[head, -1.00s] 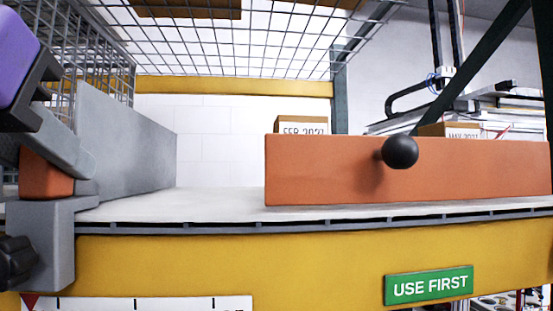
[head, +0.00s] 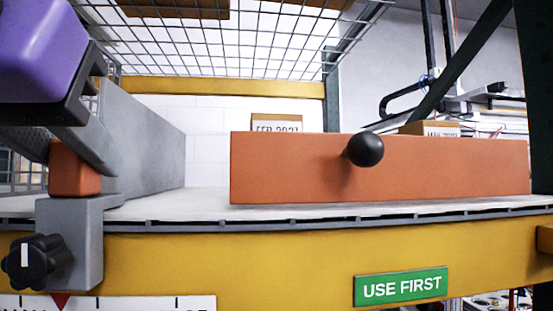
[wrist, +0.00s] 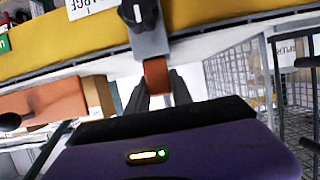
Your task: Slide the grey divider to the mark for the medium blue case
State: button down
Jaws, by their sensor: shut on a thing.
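The grey divider (head: 150,140) stands upright on the shelf at the left in the head view and runs back from the front edge. Its grey front bracket (head: 85,235) hangs over that edge, with a black knob (head: 35,262) and a red pointer (head: 60,301). My purple gripper (head: 92,150) is shut on the divider's orange grip block (head: 74,170); the block also shows in the wrist view (wrist: 157,77). The pointer lies between two ticks of the white scale strip (head: 130,303). Its lettering is cut off below. No blue case is in view.
A long orange panel (head: 300,168) with a black ball knob (head: 365,149) stands on the shelf to the right, with a gap between. Dated cartons (head: 277,123) show behind it. A green "USE FIRST" sign (head: 401,287) is on the yellow beam. Wire mesh (wrist: 235,85) borders the shelf.

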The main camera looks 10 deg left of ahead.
jog(key=shift+w+d, duration=0.1)
jog(key=shift+d, duration=0.5)
jog(key=c, duration=1.1)
grip_release()
jog(key=b+v, duration=0.1)
jog(key=v, duration=0.7)
jog(key=shift+b, duration=0.35)
jog(key=shift+f, duration=0.1)
